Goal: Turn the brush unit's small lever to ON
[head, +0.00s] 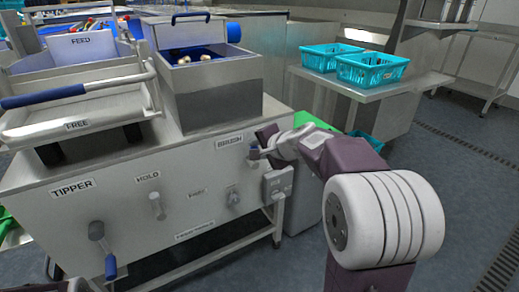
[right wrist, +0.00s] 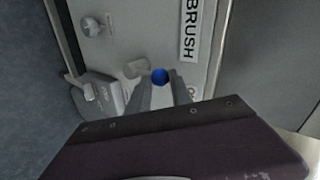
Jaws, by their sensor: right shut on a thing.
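The brush unit's small lever, with a blue round knob (right wrist: 160,76), is between the fingertips of my right gripper (right wrist: 163,90) in the right wrist view. The gripper is shut on it. In the head view the right gripper (head: 262,149) reaches the front panel from the right, just beside the BRUSH label (head: 230,141). The label also shows in the right wrist view (right wrist: 190,28). A grey stub (right wrist: 137,68) sits beside the knob. A partly hidden marking near the fingers starts with O; I cannot read the lever's setting.
A grey switch box (head: 278,184) hangs at the panel's right edge, close below my right gripper. The TIPPER lever (head: 108,262), HOLD knob (head: 156,205) and another knob (head: 232,197) stick out of the panel. Teal crates (head: 370,70) stand on a side table.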

